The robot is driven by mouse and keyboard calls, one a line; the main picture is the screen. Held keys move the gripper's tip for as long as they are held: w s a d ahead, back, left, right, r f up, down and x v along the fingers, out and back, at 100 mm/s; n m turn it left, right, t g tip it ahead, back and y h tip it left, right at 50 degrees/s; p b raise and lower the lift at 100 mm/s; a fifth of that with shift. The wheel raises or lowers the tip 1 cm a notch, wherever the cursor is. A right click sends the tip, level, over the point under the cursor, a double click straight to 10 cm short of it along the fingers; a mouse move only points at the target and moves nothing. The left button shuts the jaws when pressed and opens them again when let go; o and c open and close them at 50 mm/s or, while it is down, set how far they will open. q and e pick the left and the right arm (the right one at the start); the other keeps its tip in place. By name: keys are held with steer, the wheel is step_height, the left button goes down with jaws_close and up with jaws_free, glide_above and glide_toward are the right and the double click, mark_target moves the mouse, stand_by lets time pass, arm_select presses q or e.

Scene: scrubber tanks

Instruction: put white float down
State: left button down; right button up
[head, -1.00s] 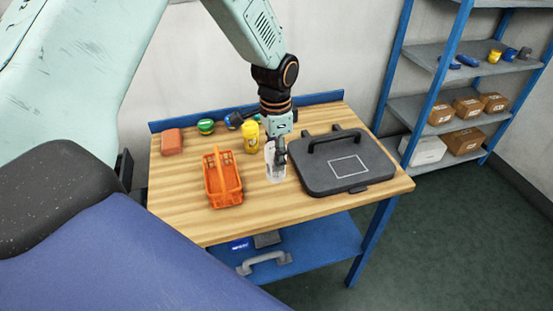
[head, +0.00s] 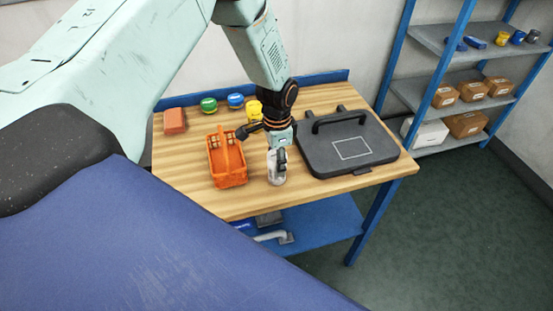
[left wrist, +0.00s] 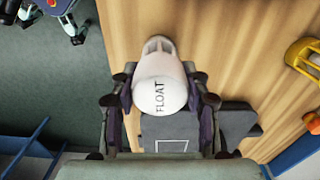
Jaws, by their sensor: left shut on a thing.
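The white float (head: 277,178) is in my left gripper (head: 278,160), between the orange basket and the dark case. In the left wrist view the float (left wrist: 160,88) shows its rounded end with the word FLOAT, and the fingers of my left gripper (left wrist: 162,100) close on it from both sides. The float is upright at the wooden tabletop (head: 250,203); I cannot tell whether its lower end touches the wood. My right gripper is not in view.
The orange basket (head: 227,172) stands left of the float, and the dark case (head: 335,152) lies right of it. A red-brown block (head: 174,121), green can (head: 208,105), blue can (head: 235,101) and partly hidden yellow can (head: 254,108) are behind. The front strip of tabletop is clear.

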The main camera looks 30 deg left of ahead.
arm_select(q)
steer(key=shift+d+f, duration=0.1)
steer(key=shift+d, duration=0.4)
steer(key=c, duration=1)
jaws_free()
steer(key=shift+s, duration=0.1)
steer(key=o, duration=0.4)
steer(key=shift+a+f, duration=0.15)
steer(key=shift+a, duration=0.45)
steer(key=shift+c, duration=0.2)
steer(key=shift+d, duration=0.4)
steer(key=shift+d+r, duration=0.1)
steer(key=shift+r, duration=0.2)
step_height(320, 180, up, 11)
steer(key=shift+r+b, duration=0.1)
steer(key=shift+b, duration=0.2)
steer(key=shift+r, duration=0.3)
steer(key=shift+a+r, duration=0.1)
steer(key=shift+a, duration=0.3)
steer(key=shift+d, duration=0.2)
